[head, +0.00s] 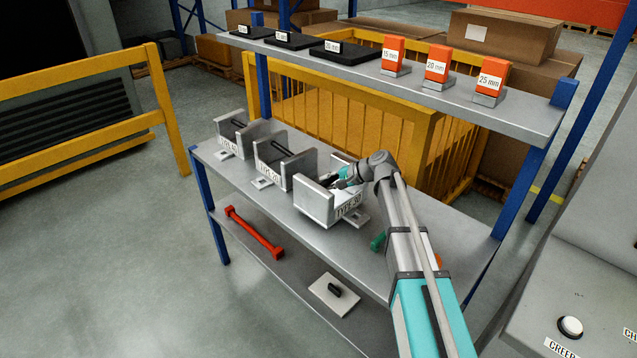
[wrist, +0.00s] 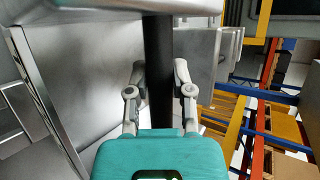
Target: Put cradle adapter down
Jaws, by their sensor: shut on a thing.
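My gripper (head: 341,181) is shut on the dark handle bar (wrist: 158,70) of the nearest grey cradle adapter (head: 319,205). The wrist view shows a finger on each side of the bar. This adapter is U-shaped, with a label starting "TYPE" on its front. It is upright at the middle shelf, turned a little from the other two. I cannot tell whether it rests on the shelf or hangs just above it. Two similar cradle adapters, one in the middle (head: 268,153) and one at the far left (head: 230,132), stand in the same row with free handle bars.
The middle shelf (head: 365,255) has clear room in front; a green object (head: 377,242) lies there by my arm. Above is a top shelf (head: 400,92) with orange blocks (head: 437,64) and black plates (head: 346,52). A red bar (head: 254,233) and a plate (head: 333,296) lie below.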

